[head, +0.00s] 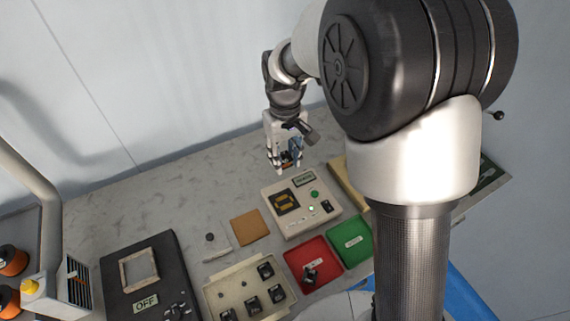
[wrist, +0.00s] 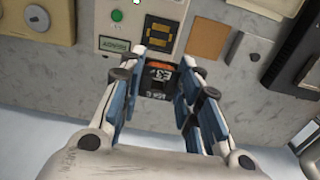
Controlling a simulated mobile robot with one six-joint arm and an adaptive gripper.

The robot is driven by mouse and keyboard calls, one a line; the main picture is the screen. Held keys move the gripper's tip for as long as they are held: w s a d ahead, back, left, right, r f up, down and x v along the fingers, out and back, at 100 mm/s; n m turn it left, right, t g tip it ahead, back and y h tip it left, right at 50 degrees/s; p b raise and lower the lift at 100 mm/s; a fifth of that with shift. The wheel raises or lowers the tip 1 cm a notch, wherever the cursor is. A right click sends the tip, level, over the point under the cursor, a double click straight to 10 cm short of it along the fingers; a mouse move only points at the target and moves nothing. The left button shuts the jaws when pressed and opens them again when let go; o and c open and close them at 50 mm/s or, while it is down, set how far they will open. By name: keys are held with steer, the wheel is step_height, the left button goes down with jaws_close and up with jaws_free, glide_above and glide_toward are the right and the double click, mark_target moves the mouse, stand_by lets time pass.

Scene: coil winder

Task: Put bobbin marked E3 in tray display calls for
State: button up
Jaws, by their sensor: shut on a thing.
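My gripper (head: 285,168) is shut on a black and orange bobbin (wrist: 157,79), held above the bench behind the tester. In the wrist view the mark on the bobbin looks like E3. The cream tester (head: 322,208) has a small greenish display (head: 304,179); it also shows in the wrist view (wrist: 113,45), but I cannot read its text. A red tray (head: 296,258) holds one dark bobbin (head: 310,274). A green tray (head: 365,251) beside it shows only a pale label.
A cream tray (head: 212,300) at the front holds several black bobbins. A brown pad (head: 246,228) lies left of the tester. A black device marked OFF (head: 175,255) stands further left. The bench behind is bare.

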steer(key=shift+r, duration=0.5)
steer(key=shift+d+f, duration=0.1)
steer(key=s+d+f+m, duration=0.4)
steer(key=d+f, duration=0.3)
steer(key=d, duration=0.2)
steer(key=shift+s+d+f+m+b, duration=0.2)
steer(key=shift+s+f+m+b, duration=0.1)
steer(key=shift+s+b, duration=0.15)
